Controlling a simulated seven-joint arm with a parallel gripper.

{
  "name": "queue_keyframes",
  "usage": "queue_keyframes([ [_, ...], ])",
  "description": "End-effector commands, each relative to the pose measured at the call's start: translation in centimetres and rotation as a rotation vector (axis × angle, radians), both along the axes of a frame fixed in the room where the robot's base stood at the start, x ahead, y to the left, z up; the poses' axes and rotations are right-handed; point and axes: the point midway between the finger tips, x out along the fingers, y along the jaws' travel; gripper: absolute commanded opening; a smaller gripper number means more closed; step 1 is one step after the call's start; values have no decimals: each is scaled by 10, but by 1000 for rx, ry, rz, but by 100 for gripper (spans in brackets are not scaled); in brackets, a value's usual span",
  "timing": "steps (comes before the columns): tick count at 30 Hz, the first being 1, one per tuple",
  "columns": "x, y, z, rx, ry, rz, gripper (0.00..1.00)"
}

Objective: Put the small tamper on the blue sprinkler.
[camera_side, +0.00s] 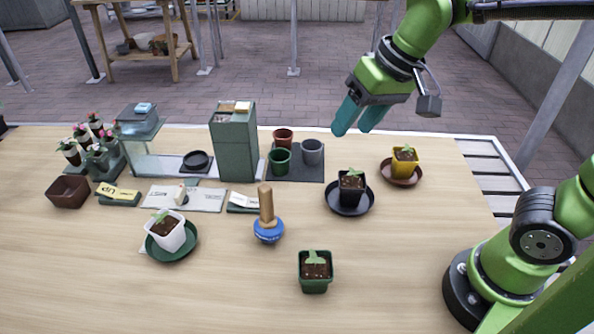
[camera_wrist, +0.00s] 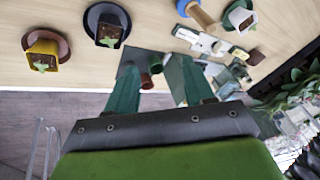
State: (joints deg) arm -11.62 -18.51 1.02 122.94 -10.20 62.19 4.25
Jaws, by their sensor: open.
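A blue, rounded piece with pale lettering (camera_side: 268,232) stands mid-table, and a wooden peg-like handle (camera_side: 266,202) rises upright from it. The pair also shows at the top of the wrist view, with the wooden handle (camera_wrist: 201,17) beside the blue piece (camera_wrist: 184,8). They look like the blue sprinkler and the small tamper, but I cannot tell whether they are two things touching or one piece. My gripper (camera_side: 352,130) is open and empty, high above the back right of the table, well apart from them. Its teal fingers show spread in the wrist view (camera_wrist: 158,75).
Potted seedlings on saucers stand around: white (camera_side: 167,234), black (camera_side: 352,187) and yellow (camera_side: 404,160). A green pot (camera_side: 314,272) stands at the front. A tall grey-green box (camera_side: 234,145) and empty pots on a dark mat (camera_side: 310,174) are behind. The front left table is clear.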

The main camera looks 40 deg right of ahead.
Motion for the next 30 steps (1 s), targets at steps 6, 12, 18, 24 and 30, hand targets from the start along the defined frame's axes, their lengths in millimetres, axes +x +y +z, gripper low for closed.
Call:
queue_keyframes([
  [6, -49, -43, -3, 66, -173, -118, 52],
  [12, -64, -53, -9, 80, -235, -158, 52],
  [18, -65, -54, -10, 82, -236, -159, 52],
  [24, -64, -54, -10, 82, -235, -158, 52],
  [30, -64, -54, -10, 82, -235, -158, 52],
])
